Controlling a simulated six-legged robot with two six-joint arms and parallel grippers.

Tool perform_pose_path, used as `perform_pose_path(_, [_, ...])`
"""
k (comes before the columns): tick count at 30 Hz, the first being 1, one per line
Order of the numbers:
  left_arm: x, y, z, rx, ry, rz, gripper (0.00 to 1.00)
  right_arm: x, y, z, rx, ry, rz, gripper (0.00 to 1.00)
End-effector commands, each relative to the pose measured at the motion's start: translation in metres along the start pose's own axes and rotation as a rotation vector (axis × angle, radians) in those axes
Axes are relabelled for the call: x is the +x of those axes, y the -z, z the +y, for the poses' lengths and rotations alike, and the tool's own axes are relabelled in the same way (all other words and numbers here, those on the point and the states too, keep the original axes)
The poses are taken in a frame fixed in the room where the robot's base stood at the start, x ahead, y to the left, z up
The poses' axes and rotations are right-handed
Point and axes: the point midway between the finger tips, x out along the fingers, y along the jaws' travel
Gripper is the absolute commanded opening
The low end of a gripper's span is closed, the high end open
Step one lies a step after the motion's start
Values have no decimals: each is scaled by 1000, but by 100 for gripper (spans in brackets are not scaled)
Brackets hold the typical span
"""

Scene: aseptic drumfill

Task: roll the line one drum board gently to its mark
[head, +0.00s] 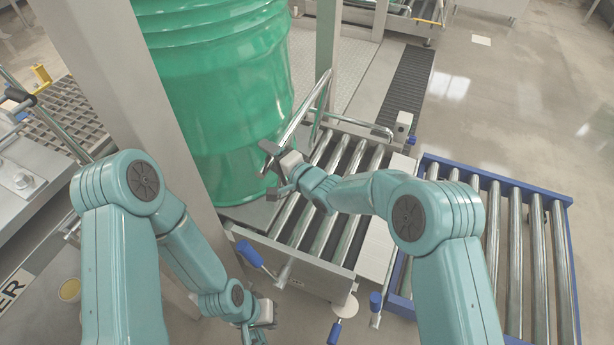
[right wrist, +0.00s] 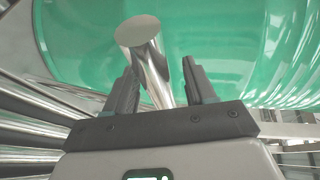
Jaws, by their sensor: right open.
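A slanted metal bar (head: 306,108) stands beside the drum. My right gripper (head: 275,172) is open close to the drum's lower right side. In the right wrist view a shiny round bar (right wrist: 147,60) lies between its spread fingers (right wrist: 163,88), with the green drum (right wrist: 220,45) behind; contact cannot be told. My left gripper (head: 262,318) hangs low, left of the conveyor; its jaws are unclear. I cannot pick out the mark.
A blue-framed roller section (head: 530,240) lies to the right. Blue-handled levers (head: 250,254) stick out at the conveyor's near side. A grey post (head: 130,100) stands left of the drum. Open floor (head: 510,90) shows at the upper right.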

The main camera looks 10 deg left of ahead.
Motion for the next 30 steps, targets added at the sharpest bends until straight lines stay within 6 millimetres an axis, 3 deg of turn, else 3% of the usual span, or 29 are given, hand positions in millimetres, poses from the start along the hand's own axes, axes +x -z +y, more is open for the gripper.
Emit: perform_pose_path(30, [-15,0,5,0,0,0,0,-66,1,-1,0,0,0,55])
